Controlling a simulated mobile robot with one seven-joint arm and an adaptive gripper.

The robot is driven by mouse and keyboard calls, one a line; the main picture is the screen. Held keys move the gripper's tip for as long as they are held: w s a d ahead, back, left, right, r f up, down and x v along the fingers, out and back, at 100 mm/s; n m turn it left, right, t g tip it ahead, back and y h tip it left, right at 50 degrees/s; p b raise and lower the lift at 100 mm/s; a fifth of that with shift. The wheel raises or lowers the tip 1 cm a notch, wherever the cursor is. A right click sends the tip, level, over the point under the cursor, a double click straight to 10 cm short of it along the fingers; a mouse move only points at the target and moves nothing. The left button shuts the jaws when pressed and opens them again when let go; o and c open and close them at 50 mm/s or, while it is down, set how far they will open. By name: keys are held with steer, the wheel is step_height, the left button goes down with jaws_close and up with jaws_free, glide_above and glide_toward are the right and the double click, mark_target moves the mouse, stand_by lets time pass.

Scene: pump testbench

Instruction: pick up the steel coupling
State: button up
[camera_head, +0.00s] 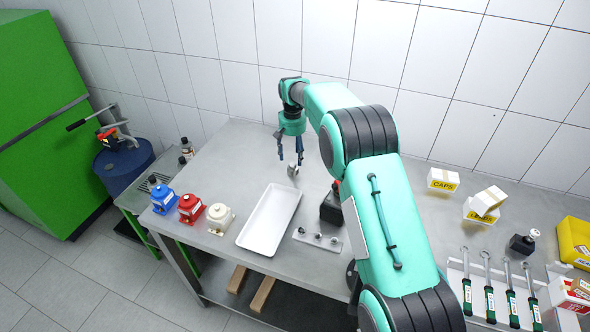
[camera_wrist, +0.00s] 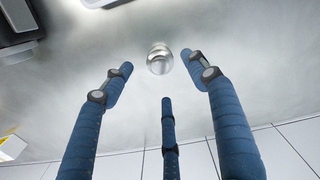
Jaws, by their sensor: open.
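The steel coupling (camera_head: 292,170) is a small silvery cylinder on the metal table, towards the back. In the wrist view the coupling (camera_wrist: 159,60) shows as a round shiny piece between and just beyond the fingertips. My gripper (camera_head: 290,158) is open and empty, with its blue fingers pointing down above the coupling. In the wrist view the fingers (camera_wrist: 158,76) are spread around the coupling's place without visible contact. The exact height gap is hard to tell.
An empty white tray (camera_head: 269,219) lies in front. Blue (camera_head: 163,199), red (camera_head: 190,208) and white (camera_head: 219,218) pump-like units stand to its left. A small plate with several fittings (camera_head: 318,239) and a dark block (camera_head: 331,208) are nearby. Table around the coupling is clear.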

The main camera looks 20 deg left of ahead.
mark_target(293, 164)
steer(key=shift+f, duration=0.8)
steer(key=shift+f, duration=0.15)
steer(key=shift+s+f+b, duration=0.15)
steer(key=shift+f+b, duration=0.65)
steer(key=shift+f, duration=1.7)
jaws_close()
